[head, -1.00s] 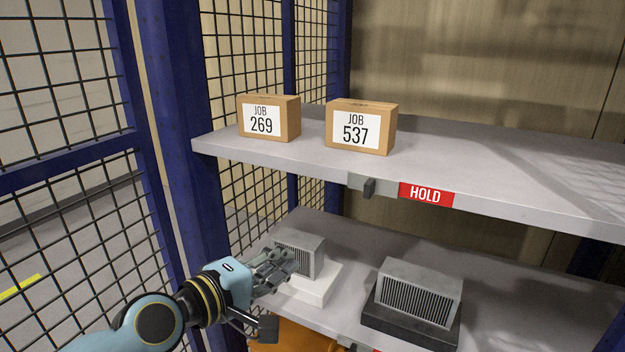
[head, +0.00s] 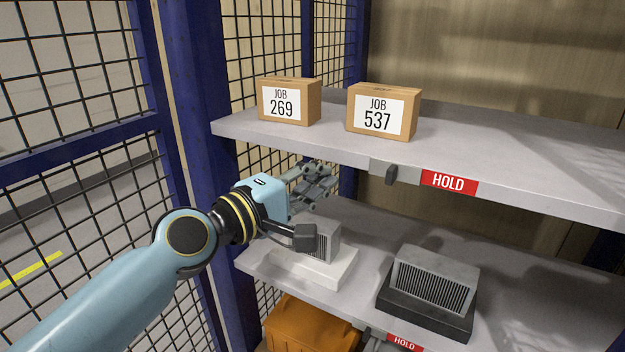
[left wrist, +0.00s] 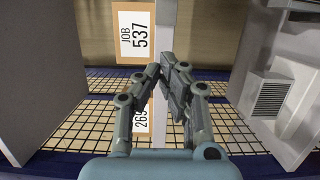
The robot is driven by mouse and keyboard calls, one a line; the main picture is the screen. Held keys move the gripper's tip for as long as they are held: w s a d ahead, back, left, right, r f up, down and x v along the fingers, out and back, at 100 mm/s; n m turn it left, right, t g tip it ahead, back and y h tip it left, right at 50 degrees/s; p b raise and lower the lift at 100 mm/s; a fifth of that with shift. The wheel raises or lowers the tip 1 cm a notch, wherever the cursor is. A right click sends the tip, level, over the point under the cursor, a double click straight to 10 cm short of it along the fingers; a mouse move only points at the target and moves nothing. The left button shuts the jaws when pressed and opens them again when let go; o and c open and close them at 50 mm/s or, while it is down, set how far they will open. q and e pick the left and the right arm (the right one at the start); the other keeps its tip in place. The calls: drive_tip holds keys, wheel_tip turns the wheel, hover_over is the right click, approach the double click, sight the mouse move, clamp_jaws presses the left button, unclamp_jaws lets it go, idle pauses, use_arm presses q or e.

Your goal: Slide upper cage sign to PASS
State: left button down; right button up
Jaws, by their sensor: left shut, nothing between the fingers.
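The upper sign on the front edge of the upper shelf (head: 540,190) shows a red HOLD panel (head: 449,183). A dark slider knob (head: 391,175) sits on a grey plate (head: 378,166) just left of the red panel. My left gripper (head: 325,178) is shut and empty, in front of and just below the upper shelf edge, left of the knob and apart from it. In the left wrist view the closed fingers (left wrist: 176,72) point towards the shelf edge, with the JOB 537 box (left wrist: 134,35) beyond. The knob is not clear there. My right gripper is not in view.
Boxes JOB 269 (head: 289,101) and JOB 537 (head: 384,111) stand on the upper shelf. The lower shelf holds two finned grey blocks, one on a white base (head: 315,268), one on a black base (head: 425,312). A lower HOLD sign (head: 404,342) and an orange bin (head: 305,325) show below. Blue posts and mesh stand left.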

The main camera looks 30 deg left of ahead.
sight(378, 164)
use_arm(q)
drive_tip(key=x, duration=0.6)
drive_tip(key=shift+s+d+p, duration=0.15)
drive_tip(key=shift+d+p, duration=0.15)
drive_tip(key=shift+d, duration=1.65)
drive_tip(key=shift+d, duration=0.1)
